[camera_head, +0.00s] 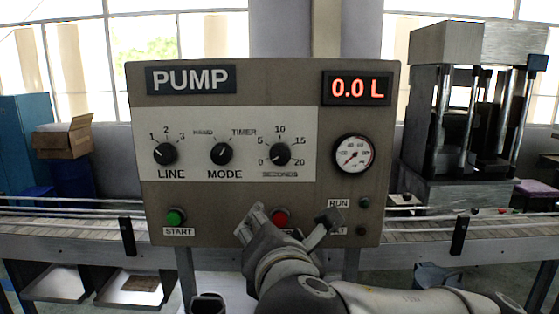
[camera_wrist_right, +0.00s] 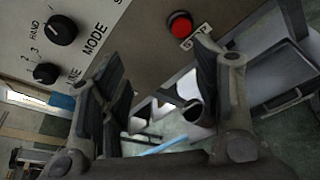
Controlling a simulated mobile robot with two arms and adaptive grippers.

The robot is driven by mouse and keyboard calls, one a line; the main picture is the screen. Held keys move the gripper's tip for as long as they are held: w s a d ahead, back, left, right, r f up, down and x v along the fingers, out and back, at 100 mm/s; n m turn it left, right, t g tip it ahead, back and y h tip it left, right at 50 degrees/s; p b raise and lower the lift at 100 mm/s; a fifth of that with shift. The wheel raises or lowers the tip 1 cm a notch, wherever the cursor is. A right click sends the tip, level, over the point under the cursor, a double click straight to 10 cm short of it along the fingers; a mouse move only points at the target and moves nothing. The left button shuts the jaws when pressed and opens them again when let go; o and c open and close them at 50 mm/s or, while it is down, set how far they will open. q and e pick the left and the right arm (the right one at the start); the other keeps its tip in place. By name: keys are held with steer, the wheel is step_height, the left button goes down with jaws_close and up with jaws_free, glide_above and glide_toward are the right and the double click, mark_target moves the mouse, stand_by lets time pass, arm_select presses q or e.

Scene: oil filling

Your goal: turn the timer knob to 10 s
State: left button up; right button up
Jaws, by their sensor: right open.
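The timer knob (camera_head: 280,154) is a black dial marked SECONDS on the right of the pump panel (camera_head: 225,220). Its white mark seems to point lower left, near 0. My right gripper (camera_head: 292,220) is open and empty in front of the panel's lower part, below the timer knob and apart from it. Its fingers partly cover the red button (camera_head: 280,217) and the label under it. In the right wrist view the open fingers (camera_wrist_right: 160,65) have nothing between them, and the timer knob does not show. My left gripper is not in view.
The mode knob (camera_head: 221,154) points toward TIMER and the line knob (camera_head: 165,154) toward 1. The display (camera_head: 357,88) reads 0.0 L. A green start button (camera_head: 176,216) and a gauge (camera_head: 354,154) are on the panel. A conveyor (camera_head: 60,231) runs behind.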

mark_target(280, 159)
step_height(280, 159, up, 8)
steer(key=d+r+n+t+h, duration=0.1)
steer(key=n+t+h, duration=0.1)
steer(key=n+t, duration=0.15)
steer(key=shift+g, duration=0.35)
steer(key=w+p, duration=0.3)
steer(key=w, duration=0.6)
steer(key=shift+w+d+f+p, duration=0.1)
steer(key=shift+w+f+p, duration=0.05)
steer(key=shift+w+p, duration=0.15)
steer(key=shift+w+f, duration=0.1)
steer(key=shift+w, duration=0.3)
steer(key=c, duration=1)
steer(key=shift+c, duration=0.2)
